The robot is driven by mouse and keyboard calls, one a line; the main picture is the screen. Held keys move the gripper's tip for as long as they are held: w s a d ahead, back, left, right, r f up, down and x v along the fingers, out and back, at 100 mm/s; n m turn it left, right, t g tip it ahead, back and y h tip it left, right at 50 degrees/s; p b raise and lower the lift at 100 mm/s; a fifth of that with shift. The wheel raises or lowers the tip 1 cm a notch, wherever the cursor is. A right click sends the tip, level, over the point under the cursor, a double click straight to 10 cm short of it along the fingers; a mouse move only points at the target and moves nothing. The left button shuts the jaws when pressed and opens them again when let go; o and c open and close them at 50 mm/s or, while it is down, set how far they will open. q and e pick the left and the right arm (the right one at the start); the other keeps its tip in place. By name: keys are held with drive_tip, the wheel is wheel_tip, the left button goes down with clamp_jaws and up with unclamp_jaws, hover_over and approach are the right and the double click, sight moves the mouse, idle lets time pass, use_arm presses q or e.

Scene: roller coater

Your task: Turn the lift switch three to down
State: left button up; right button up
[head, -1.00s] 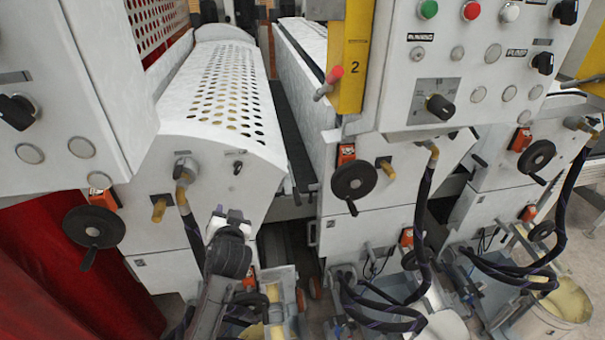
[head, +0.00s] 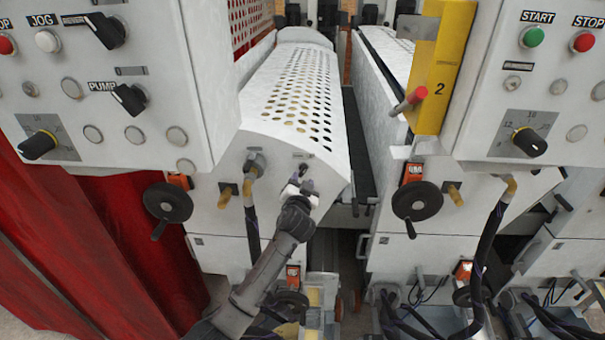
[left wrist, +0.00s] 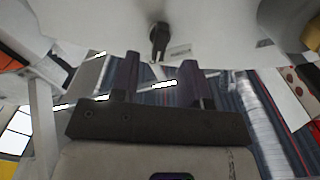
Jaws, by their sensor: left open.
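A small black lift switch (head: 303,170) sits on the white front panel below the perforated cover; no number for it is readable. In the left wrist view the switch (left wrist: 158,40) shows as a dark knob with its narrow end toward the bottom, beside a small label. My left gripper (head: 300,187) is just below and in front of the switch. In the left wrist view its two fingers (left wrist: 160,66) are apart with nothing between them, and the switch lies beyond the gap. My right gripper is not in view.
A black handwheel (head: 167,203) is left of my left arm, and another handwheel (head: 417,201) is to the right. A hose fitting (head: 254,166) with a dark hose stands close left of the switch. Control panels with knobs hang at upper left and right.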

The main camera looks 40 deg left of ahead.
sight(303, 173)
use_arm(q)
drive_tip(key=shift+x, duration=1.95)
clamp_jaws()
